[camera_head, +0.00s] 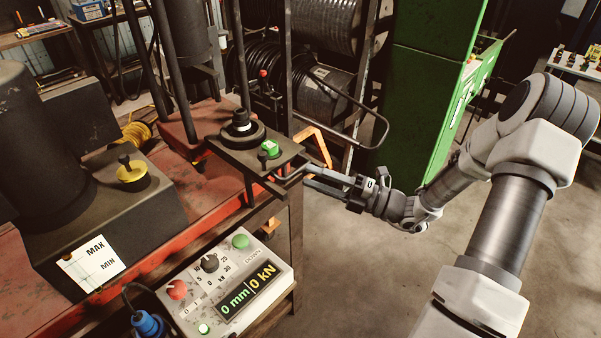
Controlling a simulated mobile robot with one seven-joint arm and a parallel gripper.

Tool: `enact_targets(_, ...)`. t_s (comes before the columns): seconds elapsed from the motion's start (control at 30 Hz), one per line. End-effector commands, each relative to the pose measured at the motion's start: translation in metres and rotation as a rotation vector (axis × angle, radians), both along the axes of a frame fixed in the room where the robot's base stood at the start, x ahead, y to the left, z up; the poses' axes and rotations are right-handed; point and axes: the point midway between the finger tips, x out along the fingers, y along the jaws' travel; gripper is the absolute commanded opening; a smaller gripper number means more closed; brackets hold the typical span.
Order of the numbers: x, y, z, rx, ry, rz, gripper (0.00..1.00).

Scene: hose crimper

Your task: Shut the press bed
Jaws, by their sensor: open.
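The press bed is a dark square plate (225,153) at the middle of the view, sticking out over the right end of the red bench. It carries a black round die (240,128), a green piece (270,149) and a small dark knob (262,157). A thin bar, apparently its handle, shows at its right edge. My gripper (291,174) is open, with its fingers reaching left to that edge, around or beside the bar. I cannot tell whether the fingers touch it.
A control box (223,292) with a lit display stands at the bench front. A black pump tank (120,205) stands at left. Vertical rods rise behind the bed. A cable-reel rack (325,95) and green cabinet (425,90) stand behind. The floor at right is clear.

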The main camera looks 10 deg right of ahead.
Motion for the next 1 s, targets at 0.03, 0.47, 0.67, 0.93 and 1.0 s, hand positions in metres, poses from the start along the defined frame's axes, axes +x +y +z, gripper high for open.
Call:
enact_targets(0.03,-0.007,-0.013,-0.004,-0.002,0.001,-0.005,0.45)
enact_targets(0.47,-0.055,-0.092,-0.019,0.000,0.002,-0.003,0.45)
enact_targets(0.67,-0.064,-0.106,-0.021,0.000,0.000,-0.001,0.45)
enact_targets(0.93,-0.065,-0.108,-0.021,0.001,0.001,-0.001,0.45)
enact_targets(1.0,-0.065,-0.108,-0.021,-0.001,0.001,-0.001,0.45)
